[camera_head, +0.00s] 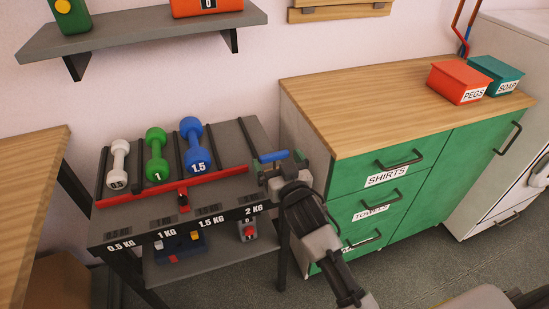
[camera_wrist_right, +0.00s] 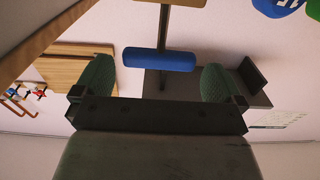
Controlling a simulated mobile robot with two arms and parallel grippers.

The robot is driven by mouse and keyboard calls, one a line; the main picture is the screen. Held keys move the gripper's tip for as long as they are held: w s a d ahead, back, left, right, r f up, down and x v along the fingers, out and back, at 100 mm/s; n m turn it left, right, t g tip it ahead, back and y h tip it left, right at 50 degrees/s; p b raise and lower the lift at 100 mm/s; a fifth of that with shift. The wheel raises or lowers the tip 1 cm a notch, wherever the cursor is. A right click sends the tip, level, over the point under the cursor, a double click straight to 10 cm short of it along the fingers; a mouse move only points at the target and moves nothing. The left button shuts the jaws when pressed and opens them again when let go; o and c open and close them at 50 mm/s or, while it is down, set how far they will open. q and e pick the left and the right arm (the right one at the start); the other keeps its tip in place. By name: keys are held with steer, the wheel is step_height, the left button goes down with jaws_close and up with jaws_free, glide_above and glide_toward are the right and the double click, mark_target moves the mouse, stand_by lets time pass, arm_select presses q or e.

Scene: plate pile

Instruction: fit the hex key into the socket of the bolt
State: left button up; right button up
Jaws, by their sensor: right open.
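A blue bar-shaped grip (camera_head: 273,156) shows at the right end of the dumbbell rack. In the right wrist view it is a blue cylinder (camera_wrist_right: 160,61) crossing a dark rod, like a T-handle; I cannot tell for sure that it is the hex key. My right gripper (camera_head: 271,168) is open, with the blue grip between its green finger pads and gaps at both ends. My left gripper is not in view.
White (camera_head: 119,163), green (camera_head: 156,155) and blue (camera_head: 195,143) dumbbells lie in the rack (camera_head: 232,154). A green-fronted cabinet (camera_head: 372,108) stands close on the right, with red (camera_head: 459,82) and teal (camera_head: 497,73) boxes on top. A grey shelf (camera_head: 137,28) hangs above the rack.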

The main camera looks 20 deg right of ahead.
steer(key=w, duration=0.4)
steer(key=shift+w+r, duration=0.1)
steer(key=shift+w, duration=0.3)
steer(key=shift+s, duration=0.1)
steer(key=c, duration=0.8)
steer(key=shift+r, duration=0.5)
steer(key=shift+c, duration=0.2)
steer(key=s+d+r+p, duration=0.2)
steer(key=s+d+r, duration=0.6)
steer(key=r, duration=0.2)
steer(key=shift+s, duration=0.2)
